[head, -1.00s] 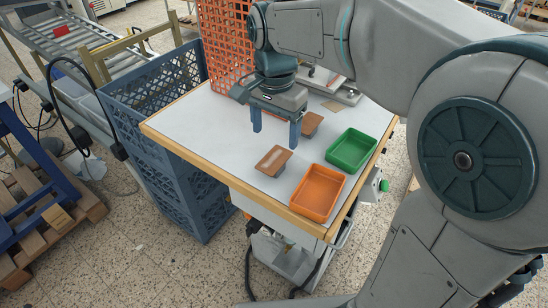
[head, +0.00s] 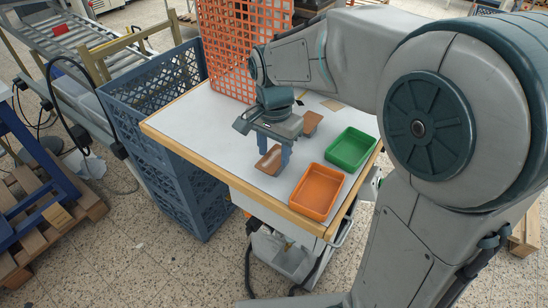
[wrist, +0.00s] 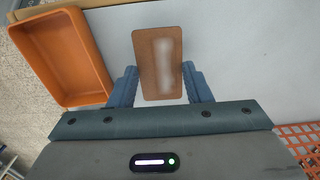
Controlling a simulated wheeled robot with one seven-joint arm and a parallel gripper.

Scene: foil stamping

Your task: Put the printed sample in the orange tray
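The printed sample (wrist: 160,62) is a flat brown card with a blurred pale streak along it. It lies on the table, and in the head view (head: 268,163) it shows partly behind my fingers. My gripper (wrist: 161,86) is open, with one blue finger at each long side of the sample; I see little or no gap at the edges. In the head view my gripper (head: 274,151) is low over the table at the sample. The orange tray (head: 317,192) is empty, at the table's front corner, right of the sample. Its side also shows in the wrist view (wrist: 60,50).
A green tray (head: 350,149) stands behind the orange one. Another brown piece (head: 312,122) lies behind my gripper. An orange lattice crate (head: 228,50) stands at the back, and a blue crate (head: 165,90) beside the table's left edge. The left of the tabletop (head: 195,125) is clear.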

